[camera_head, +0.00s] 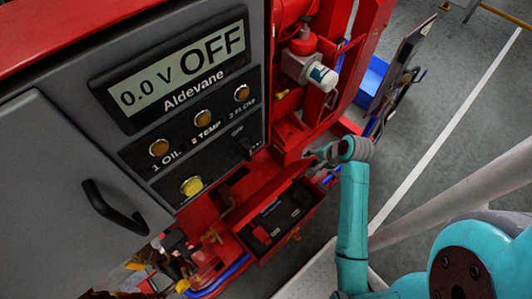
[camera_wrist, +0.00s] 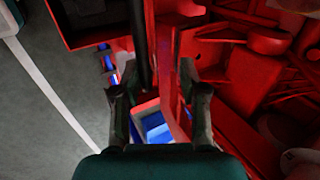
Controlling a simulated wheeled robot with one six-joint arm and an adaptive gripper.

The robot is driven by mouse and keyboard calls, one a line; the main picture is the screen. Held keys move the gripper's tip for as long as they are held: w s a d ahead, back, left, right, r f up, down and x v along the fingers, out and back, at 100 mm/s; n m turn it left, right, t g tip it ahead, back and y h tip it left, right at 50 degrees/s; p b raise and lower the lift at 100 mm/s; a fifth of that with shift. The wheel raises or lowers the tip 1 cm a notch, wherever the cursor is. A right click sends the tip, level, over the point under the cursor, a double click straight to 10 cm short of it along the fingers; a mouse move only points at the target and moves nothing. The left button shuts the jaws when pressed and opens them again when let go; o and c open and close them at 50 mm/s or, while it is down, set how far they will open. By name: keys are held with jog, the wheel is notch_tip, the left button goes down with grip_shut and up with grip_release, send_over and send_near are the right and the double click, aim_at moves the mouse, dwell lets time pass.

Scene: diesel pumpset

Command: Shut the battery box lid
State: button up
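The battery box (camera_head: 259,252) is a red open-topped box in the head view, with a dark battery (camera_head: 280,217) inside. A red panel (camera_head: 262,186) stands raised along its far side and looks like the lid, open. My gripper (camera_head: 318,156) is beyond the box's upper right corner, near that panel's right end. In the wrist view, my gripper (camera_wrist: 160,100) has its two fingers well apart with nothing clamped. A narrow red strip (camera_wrist: 181,85) runs between the fingers, perhaps the lid edge-on; I cannot tell whether they touch it.
The grey control panel (camera_head: 95,160) with a black handle (camera_head: 114,207) fills the left. A blue tray (camera_head: 372,80) lies behind, also in the wrist view (camera_wrist: 153,126). Open floor (camera_head: 440,115) is to the right.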

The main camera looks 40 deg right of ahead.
notch_tip(320, 180, up, 9)
jog(key=s, duration=0.2)
jog(key=shift+f, duration=0.15)
dwell(0.3)
dwell(0.4)
jog(key=s+a+f+n+t+h, duration=0.1)
jog(key=s+a+f+n+t, duration=0.15)
jog(key=a, duration=0.55)
jog(key=s+a+f+n+t+h, duration=0.1)
jog(key=s+a+f+n, duration=0.25)
jog(key=a, duration=0.35)
jog(key=s+a+r+n+t+y, duration=0.1)
jog(key=s+a+r+n+t, duration=0.1)
jog(key=s+a+r+n, duration=0.3)
jog(key=s+a+r+n+t, duration=0.3)
jog(key=s+a+r+n, duration=0.2)
jog(key=s+r, duration=0.3)
jog(key=shift+s+r+n+y, duration=0.4)
jog(key=shift+r+n, duration=0.4)
jog(key=shift+r, duration=0.25)
jog(key=shift+t, duration=0.25)
